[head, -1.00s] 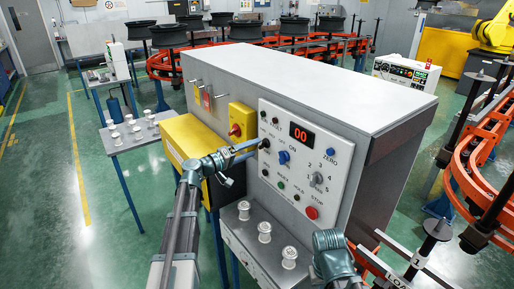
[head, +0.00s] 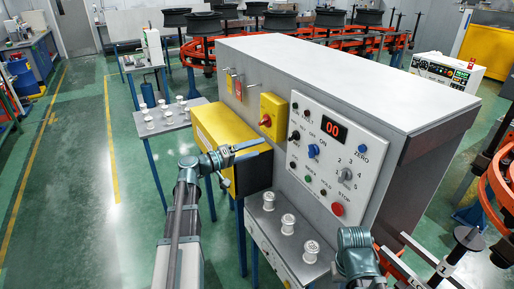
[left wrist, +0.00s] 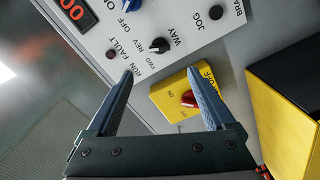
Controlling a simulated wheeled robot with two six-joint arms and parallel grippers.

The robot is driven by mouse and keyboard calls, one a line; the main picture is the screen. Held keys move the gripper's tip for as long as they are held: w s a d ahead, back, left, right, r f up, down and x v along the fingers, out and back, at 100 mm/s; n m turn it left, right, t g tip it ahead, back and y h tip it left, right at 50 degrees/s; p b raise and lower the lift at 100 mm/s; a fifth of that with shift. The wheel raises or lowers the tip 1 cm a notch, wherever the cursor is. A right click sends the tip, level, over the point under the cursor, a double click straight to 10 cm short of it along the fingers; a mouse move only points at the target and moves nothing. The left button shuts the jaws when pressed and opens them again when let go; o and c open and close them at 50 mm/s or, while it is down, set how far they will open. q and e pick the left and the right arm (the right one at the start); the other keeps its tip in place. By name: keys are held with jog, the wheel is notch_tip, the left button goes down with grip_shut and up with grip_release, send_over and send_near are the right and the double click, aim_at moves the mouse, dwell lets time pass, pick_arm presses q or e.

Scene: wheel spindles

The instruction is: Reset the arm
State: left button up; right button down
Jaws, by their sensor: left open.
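My left gripper (head: 258,157) is open and empty, in front of the machine cabinet's left end, left of and below the control panel (head: 330,160). In the left wrist view its open fingers (left wrist: 162,74) show apart with nothing between them. Beyond them are the panel's WAY knob (left wrist: 160,45), black JOG knob (left wrist: 216,12) and a yellow switch box (left wrist: 182,98) with a red knob. The switch box also shows in the head view (head: 273,112).
White spindles (head: 287,225) stand on a small shelf below the panel. More stand on a side table (head: 165,122) at the left. A yellow box (head: 228,135) adjoins the cabinet. Orange conveyor tracks (head: 490,190) run at right and behind.

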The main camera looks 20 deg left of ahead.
pick_arm(q)
jog(key=s+d+f+m+g, duration=0.2)
jog(key=s+d+f+g, duration=0.15)
jog(key=d, duration=0.35)
jog(key=s+d+f+m+g+y, duration=0.1)
jog(key=s+d+f+g, duration=0.15)
jog(key=d+f, duration=0.35)
jog(key=s+d+f+m+g, duration=0.2)
jog(key=s+d+f+g, duration=0.15)
jog(key=d, duration=0.55)
jog(key=s+d+f+m+g+y, duration=0.1)
jog(key=s+f+y, duration=0.3)
jog(key=s, duration=0.4)
jog(key=s+d+f+m+g+y, duration=0.2)
jog(key=s+f+m+g+y, duration=0.1)
jog(key=s+y, duration=0.4)
jog(key=shift+s+d+f+g, duration=0.2)
jog(key=shift+s+f+g, duration=0.25)
jog(key=shift+f, duration=0.5)
